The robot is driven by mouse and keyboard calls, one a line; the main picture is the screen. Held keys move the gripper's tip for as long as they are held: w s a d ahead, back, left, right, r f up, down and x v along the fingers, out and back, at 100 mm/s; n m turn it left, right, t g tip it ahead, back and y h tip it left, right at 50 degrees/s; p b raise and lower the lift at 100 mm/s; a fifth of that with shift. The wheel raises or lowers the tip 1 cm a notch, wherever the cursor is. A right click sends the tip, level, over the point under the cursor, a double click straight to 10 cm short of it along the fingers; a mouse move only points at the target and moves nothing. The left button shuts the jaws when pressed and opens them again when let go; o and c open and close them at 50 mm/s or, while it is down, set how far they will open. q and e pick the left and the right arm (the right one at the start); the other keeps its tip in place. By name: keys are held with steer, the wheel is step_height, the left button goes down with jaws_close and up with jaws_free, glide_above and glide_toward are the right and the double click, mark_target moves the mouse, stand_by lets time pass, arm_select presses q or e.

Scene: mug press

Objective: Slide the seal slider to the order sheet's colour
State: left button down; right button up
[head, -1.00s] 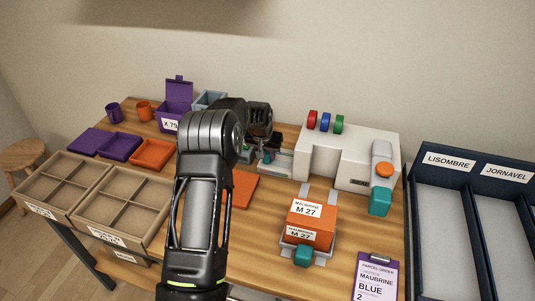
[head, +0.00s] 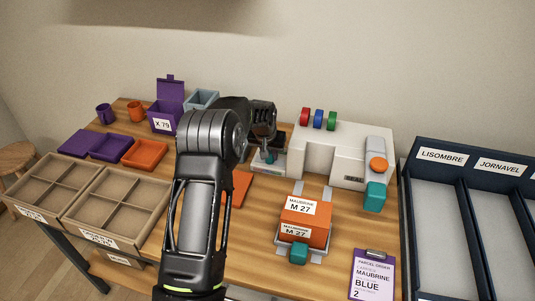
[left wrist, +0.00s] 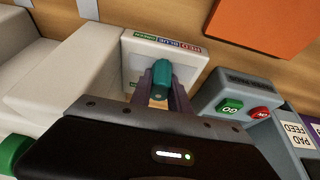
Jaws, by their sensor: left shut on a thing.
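The seal slider's teal knob (left wrist: 162,77) stands between the fingers of my left gripper (left wrist: 156,84) in the left wrist view. The gripper is shut on it. The slider panel (left wrist: 133,62) is white, with green, blue and red labels along its edge. The knob looks nearest the blue label, but the fingers hide part of the track, so its exact stop is unclear. In the head view my left gripper (head: 267,140) is at the left end of the white press (head: 318,150). The order sheet (head: 372,277) reads MAUBRINE, BLUE, 2. My right gripper is out of view.
An orange box (head: 318,234) marked M 27 sits in front of the press. Red, blue and green pieces (head: 318,119) stand on top. A grey box (left wrist: 237,97) with GO and red buttons is beside the slider panel. Divided cardboard trays (head: 120,205) lie left.

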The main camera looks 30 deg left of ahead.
mark_target(268, 167)
arm_select(q)
steer(key=c, duration=1.2)
jaws_free()
steer(key=shift+c, duration=0.2)
steer(key=shift+r, duration=0.1)
steer(key=b+v, duration=0.1)
steer(key=v, duration=0.6)
steer(key=shift+r+b, duration=0.25)
steer(key=shift+b, duration=0.05)
steer(key=shift+s+d, duration=0.1)
steer(key=shift+s, duration=0.05)
